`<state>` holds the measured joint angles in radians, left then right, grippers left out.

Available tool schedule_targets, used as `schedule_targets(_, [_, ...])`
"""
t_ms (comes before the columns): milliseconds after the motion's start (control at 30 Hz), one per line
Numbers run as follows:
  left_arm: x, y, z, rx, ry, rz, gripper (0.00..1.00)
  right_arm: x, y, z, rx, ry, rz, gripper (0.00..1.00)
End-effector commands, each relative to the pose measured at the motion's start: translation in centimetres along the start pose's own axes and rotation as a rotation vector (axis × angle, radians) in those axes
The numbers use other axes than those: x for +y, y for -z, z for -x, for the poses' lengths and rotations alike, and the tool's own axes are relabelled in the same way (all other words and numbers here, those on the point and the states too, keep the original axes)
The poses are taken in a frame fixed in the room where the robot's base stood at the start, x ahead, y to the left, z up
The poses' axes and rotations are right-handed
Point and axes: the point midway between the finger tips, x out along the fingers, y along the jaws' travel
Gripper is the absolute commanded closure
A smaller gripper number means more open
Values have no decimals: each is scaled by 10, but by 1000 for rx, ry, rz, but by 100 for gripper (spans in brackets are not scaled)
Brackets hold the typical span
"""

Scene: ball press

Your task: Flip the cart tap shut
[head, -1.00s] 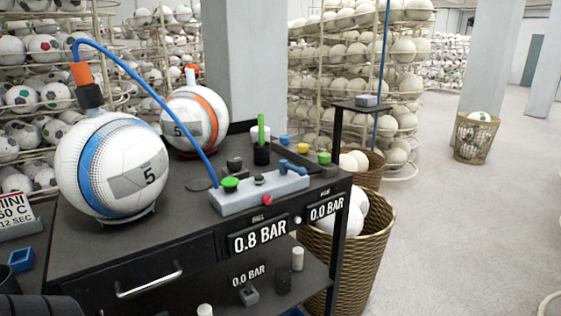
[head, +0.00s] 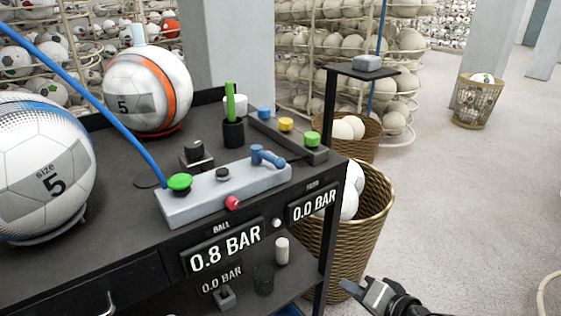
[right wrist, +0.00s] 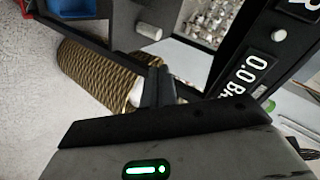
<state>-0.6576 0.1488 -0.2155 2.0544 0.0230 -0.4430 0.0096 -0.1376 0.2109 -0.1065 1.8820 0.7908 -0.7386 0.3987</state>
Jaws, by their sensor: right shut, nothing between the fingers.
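A blue lever tap (head: 267,156) sits on the right end of the grey block (head: 200,198) on the cart top, its handle lying over toward the lower right. My right gripper (head: 348,288) is low at the bottom right, below the cart top and apart from the tap. It is shut and empty; its fingers also show in the right wrist view (right wrist: 158,88). The tap is not clearly seen there. My left gripper is not in view.
The cart front has a 0.8 BAR display (head: 226,248) and a 0.0 BAR display (head: 314,203). A wicker basket of balls (head: 372,215) stands beside the cart's right side. A post with a small shelf (head: 345,70) rises behind.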

Motion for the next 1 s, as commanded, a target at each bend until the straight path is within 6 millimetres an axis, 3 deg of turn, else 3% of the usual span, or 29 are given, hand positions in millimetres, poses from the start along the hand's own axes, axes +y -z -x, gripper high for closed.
schedule_targets(33, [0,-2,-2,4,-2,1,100,-28,33,-8,-18,93,-110,100])
schedule_targets(100, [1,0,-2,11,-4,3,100,-68,66,-9,-81,219,-267,100])
schedule_targets(200, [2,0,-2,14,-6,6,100,-120,104,3,-183,377,-426,100])
schedule_targets(333, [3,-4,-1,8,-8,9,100,-167,133,24,-296,511,-538,100])
schedule_targets(433, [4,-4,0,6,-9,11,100,-184,143,33,-341,558,-573,100])
schedule_targets(567, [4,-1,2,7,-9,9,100,-196,143,26,-356,570,-585,100])
schedule_targets(1000, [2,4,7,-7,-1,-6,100,-250,129,-44,-353,569,-582,100])
